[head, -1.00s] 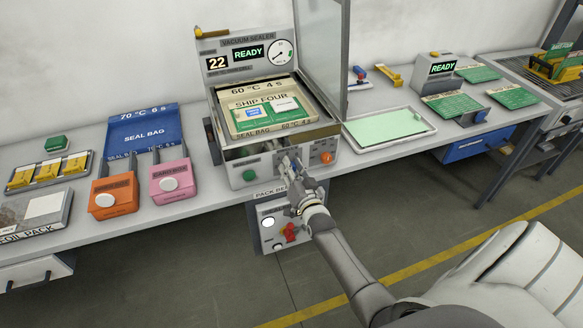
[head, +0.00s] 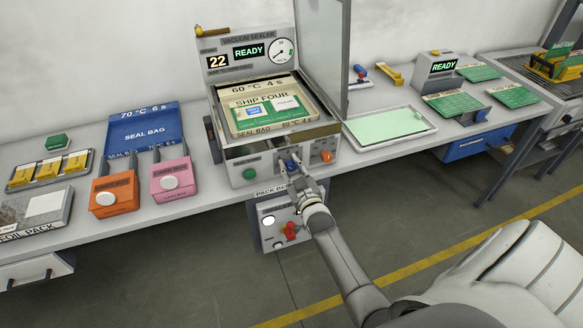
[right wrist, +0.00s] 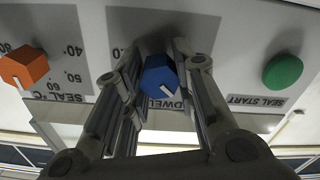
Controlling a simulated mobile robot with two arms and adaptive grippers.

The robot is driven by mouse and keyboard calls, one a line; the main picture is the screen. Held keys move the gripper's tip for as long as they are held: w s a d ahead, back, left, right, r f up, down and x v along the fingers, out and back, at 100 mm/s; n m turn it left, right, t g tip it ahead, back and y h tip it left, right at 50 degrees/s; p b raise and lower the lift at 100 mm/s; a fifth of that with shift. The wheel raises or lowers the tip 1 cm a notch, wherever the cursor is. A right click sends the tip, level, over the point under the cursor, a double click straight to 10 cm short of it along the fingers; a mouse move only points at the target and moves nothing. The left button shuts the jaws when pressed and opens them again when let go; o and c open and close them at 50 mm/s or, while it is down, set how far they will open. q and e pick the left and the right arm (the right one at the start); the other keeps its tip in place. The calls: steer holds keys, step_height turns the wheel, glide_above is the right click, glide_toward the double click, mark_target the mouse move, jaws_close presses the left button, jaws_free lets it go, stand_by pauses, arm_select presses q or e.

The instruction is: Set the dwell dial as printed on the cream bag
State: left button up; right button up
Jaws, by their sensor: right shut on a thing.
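The cream bag (head: 258,88) lies in the open chamber of the vacuum sealer (head: 238,151). Its print reads 60 °C 4 s. A green SHIP FOUR card (head: 284,114) shows on it. The dwell dial is a blue knob (right wrist: 158,72) with a white pointer line, on the sealer's front panel between the orange °C dial and the green button. My right gripper (head: 289,164) is shut on the blue knob, one finger on each side in the right wrist view. There the pointer slants to the lower right. The fingers hide the dwell scale. My left gripper is not in view.
The orange seal °C dial (right wrist: 24,66) and green seal start button (right wrist: 283,72) flank the knob. The sealer's display reads READY and 22.

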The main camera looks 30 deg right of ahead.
steer(key=shift+f+n, duration=0.2)
steer(key=shift+n, duration=0.2)
steer(key=o, duration=0.8)
steer(key=shift+o, duration=1.2)
steer(key=shift+r, duration=0.1)
steer(key=v, duration=1.2)
steer(key=shift+a, duration=0.1)
